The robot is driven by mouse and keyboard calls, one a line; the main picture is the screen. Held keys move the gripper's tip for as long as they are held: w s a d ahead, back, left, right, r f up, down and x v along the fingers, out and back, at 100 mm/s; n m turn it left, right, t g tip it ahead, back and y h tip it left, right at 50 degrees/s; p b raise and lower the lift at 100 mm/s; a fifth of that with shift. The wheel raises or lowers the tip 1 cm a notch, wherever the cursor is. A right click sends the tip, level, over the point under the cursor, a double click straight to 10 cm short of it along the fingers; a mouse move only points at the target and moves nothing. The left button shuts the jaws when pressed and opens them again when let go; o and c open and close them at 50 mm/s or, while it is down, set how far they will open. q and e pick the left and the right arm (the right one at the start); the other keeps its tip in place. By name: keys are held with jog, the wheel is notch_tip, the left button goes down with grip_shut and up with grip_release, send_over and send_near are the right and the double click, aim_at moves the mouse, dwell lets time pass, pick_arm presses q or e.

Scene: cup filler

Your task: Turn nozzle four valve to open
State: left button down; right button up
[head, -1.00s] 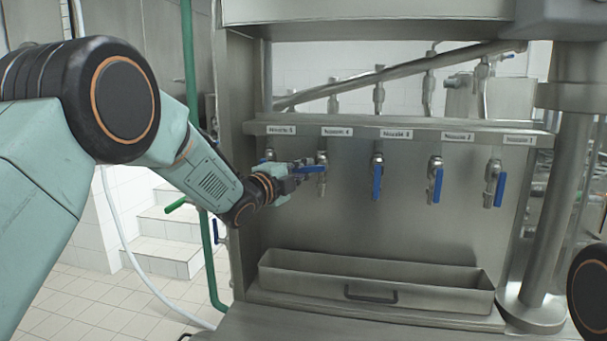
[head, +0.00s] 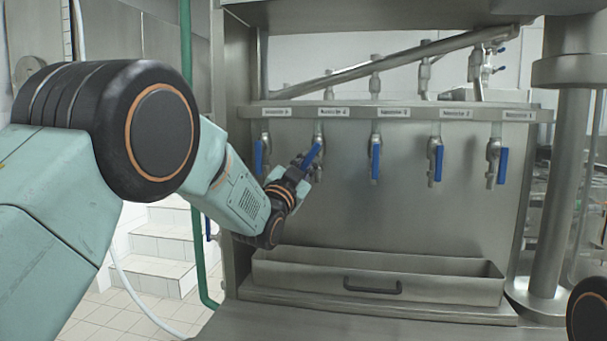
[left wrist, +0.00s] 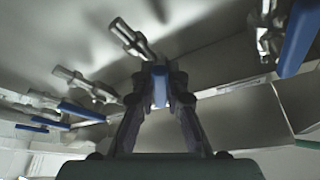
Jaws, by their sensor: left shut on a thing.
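The nozzle four valve (head: 319,137) is the second from the left in the row. Its blue handle (head: 312,155) slants down and to the left. My left gripper (head: 303,166) is shut on this handle; its fingers hide part of it. In the left wrist view the blue handle (left wrist: 160,88) shows between the fingertips (left wrist: 160,80), with a metal nozzle (left wrist: 130,38) just beyond. My right gripper is not in view.
The nozzle five handle (head: 259,157) hangs down close to my left. The handles of nozzle three (head: 376,162), two (head: 438,162) and one (head: 503,166) also hang down. A metal drip tray (head: 450,290) sits below. A green pipe (head: 186,90) stands left.

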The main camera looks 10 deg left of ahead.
pick_arm(q)
jog(key=shift+d+f+n+t+y+b, duration=0.3)
jog(key=shift+n+y, duration=0.45)
jog(key=shift+n, duration=0.7)
jog(key=shift+d+f+n+t+y+b, duration=0.15)
jog(key=shift+d+n+y+b, duration=0.25)
jog(key=shift+n+y, duration=0.75)
jog(key=shift+d+f+n+t+y+b, duration=0.1)
jog(key=shift+d+f+n+y+b, duration=0.25)
jog(key=shift+n, duration=1.45)
jog(key=shift+r+y, duration=0.1)
jog(key=shift+y, duration=0.15)
jog(key=c, duration=1.8)
grip_release()
jog(key=o, duration=0.5)
jog(key=shift+r, duration=0.25)
jog(key=shift+c, duration=0.2)
jog(key=shift+a, duration=0.1)
